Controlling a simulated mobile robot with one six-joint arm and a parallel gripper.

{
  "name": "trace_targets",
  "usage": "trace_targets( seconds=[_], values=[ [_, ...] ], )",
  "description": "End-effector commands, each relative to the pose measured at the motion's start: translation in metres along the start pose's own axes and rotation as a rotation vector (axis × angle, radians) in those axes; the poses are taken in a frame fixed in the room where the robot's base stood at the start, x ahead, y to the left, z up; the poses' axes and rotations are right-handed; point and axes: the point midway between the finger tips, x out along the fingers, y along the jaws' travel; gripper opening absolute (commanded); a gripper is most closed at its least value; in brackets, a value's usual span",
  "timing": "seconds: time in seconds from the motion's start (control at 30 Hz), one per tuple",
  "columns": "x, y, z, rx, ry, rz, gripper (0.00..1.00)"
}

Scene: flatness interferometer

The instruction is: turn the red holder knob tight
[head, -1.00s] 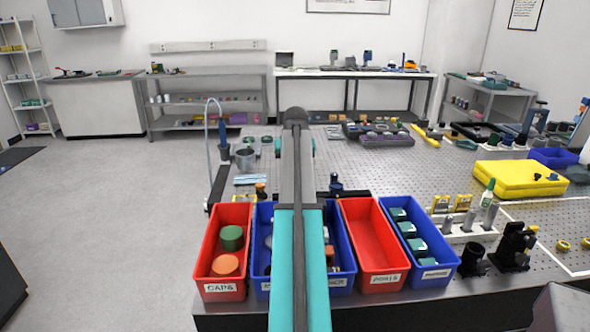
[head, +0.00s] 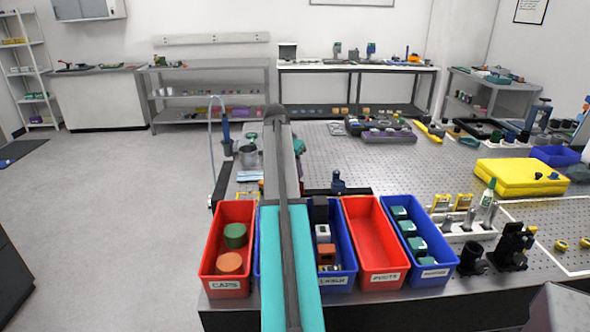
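I cannot make out a red holder knob anywhere in the head view. My own teal and grey arm stretches away from me over the bins and the near left part of the perforated bench (head: 400,165). Its links cover the bench behind them, and my gripper is not visible beyond or below them. Whether it touches or holds anything is hidden.
A yellow case (head: 515,178) and black mounts (head: 510,245) lie right. Open floor is left.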

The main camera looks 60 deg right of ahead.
Motion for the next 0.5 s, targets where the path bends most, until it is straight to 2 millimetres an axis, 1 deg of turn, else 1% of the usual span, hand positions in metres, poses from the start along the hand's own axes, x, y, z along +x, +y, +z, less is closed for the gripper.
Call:
trace_targets(
  seconds=[0.03, 0.5],
  values=[
    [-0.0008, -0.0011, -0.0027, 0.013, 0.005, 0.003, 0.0],
    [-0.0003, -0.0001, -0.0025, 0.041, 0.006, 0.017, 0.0]
  ],
)
